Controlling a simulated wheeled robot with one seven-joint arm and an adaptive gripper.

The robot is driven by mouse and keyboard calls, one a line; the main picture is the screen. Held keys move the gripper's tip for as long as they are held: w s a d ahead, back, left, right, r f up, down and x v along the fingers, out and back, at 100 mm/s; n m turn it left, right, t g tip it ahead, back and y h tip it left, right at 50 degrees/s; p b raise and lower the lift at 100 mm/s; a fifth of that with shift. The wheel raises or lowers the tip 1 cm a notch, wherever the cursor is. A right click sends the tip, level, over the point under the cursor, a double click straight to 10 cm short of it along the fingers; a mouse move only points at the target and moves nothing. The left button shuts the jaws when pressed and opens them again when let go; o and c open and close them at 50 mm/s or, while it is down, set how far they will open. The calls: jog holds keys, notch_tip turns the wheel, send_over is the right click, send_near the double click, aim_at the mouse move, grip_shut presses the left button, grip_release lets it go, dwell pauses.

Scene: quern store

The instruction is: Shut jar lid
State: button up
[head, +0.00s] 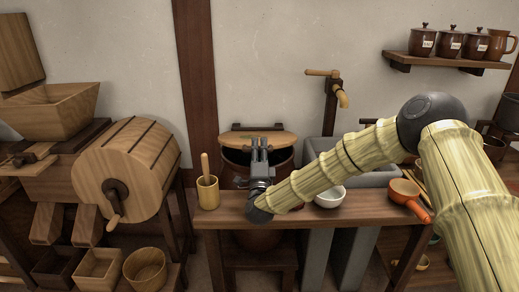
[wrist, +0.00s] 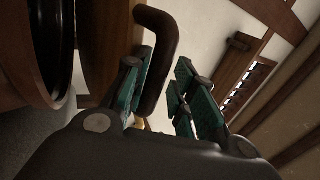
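The large dark jar (head: 286,158) stands behind the front bench, its dark mouth showing. Its round wooden lid (head: 230,139) is raised and tilted at the back of the mouth. My gripper (head: 260,140) is in front of the lid and hides part of lid and mouth. In the wrist view, my gripper's teal fingers (wrist: 160,92) are apart. A dark curved handle (wrist: 157,35) reaches between them, nearer the left finger, with a gap to the right one. It looks like the lid's handle. Contact with the left finger is unclear. The dark round rim (wrist: 65,50) at left appears to be the jar's.
A wooden tap (head: 341,98) rises behind right. A wooden drum with crank (head: 130,165) stands left. A shelf of small jars (head: 447,61) hangs upper right.

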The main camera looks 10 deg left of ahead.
jog(key=shift+s+f, duration=0.25)
jog(key=shift+s, duration=0.2)
jog(key=v, duration=1.1)
